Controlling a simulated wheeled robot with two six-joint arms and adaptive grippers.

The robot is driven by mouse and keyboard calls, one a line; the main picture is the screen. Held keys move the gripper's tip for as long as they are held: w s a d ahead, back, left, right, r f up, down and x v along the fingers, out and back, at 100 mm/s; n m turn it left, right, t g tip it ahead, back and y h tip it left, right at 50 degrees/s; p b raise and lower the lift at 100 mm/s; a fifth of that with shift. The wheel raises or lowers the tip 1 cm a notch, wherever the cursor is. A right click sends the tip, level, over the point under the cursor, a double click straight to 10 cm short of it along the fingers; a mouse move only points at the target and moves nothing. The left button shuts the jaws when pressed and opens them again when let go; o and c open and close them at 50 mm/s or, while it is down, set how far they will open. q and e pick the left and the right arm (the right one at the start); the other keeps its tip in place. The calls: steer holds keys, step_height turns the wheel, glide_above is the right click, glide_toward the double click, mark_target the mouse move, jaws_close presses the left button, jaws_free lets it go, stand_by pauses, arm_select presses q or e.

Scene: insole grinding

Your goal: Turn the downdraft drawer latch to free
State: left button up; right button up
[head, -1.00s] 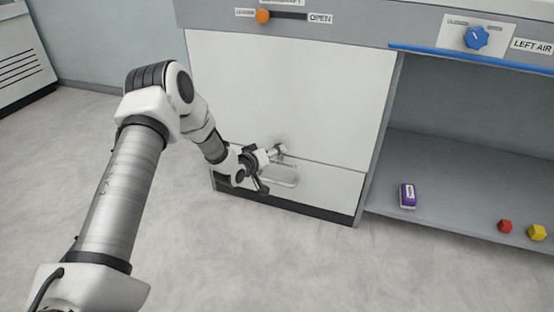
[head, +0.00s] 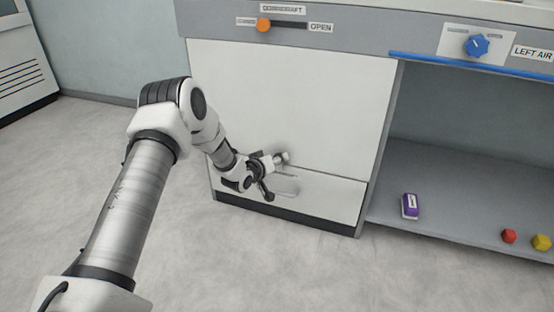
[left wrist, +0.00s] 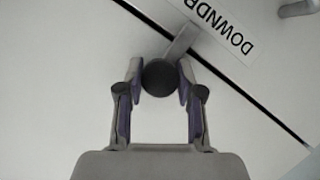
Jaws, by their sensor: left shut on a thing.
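The drawer latch is a dark round knob (left wrist: 160,77) on a grey lever (left wrist: 181,43), seen in the left wrist view. The lever runs up and right from the knob, across the dark seam above the drawer. My left gripper (left wrist: 159,84) is shut on the knob, one finger on each side. In the head view my left gripper (head: 266,177) is at the drawer front (head: 330,195), low on the white cabinet, and hides most of the latch. The pale drawer handle (head: 287,186) is just beside it. My right gripper is not in view.
Above is an orange slider knob (head: 264,25) beside an OPEN label (head: 321,27). A blue dial (head: 477,45) is at upper right. A purple item (head: 410,205), a red block (head: 509,236) and a yellow block (head: 542,242) lie on the right shelf. Floor at left is clear.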

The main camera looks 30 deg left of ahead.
arm_select(q)
steer(key=shift+r+p, duration=0.25)
steer(key=shift+p, duration=0.45)
steer(key=m+y+p, duration=0.1)
steer(key=m+p, duration=0.1)
steer(key=p, duration=0.2)
steer(key=m+g+y+p, duration=0.1)
steer(key=m+y+p, duration=0.1)
steer(key=m+p, duration=0.1)
steer(key=shift+d+p, duration=0.15)
steer(key=shift+p, duration=0.65)
steer(key=shift+m+y+p, duration=0.6)
steer(key=shift+p, duration=0.1)
steer(key=shift+f+m+y+p, duration=0.25)
steer(key=shift+m+y+p, duration=0.6)
steer(key=shift+m, duration=0.35)
steer(key=shift+m+y, duration=0.65)
steer(key=shift+m, duration=0.25)
steer(key=shift+f+m+y, duration=0.1)
steer(key=shift+m+y, duration=0.3)
steer(key=shift+m, duration=0.5)
steer(key=shift+w, duration=0.1)
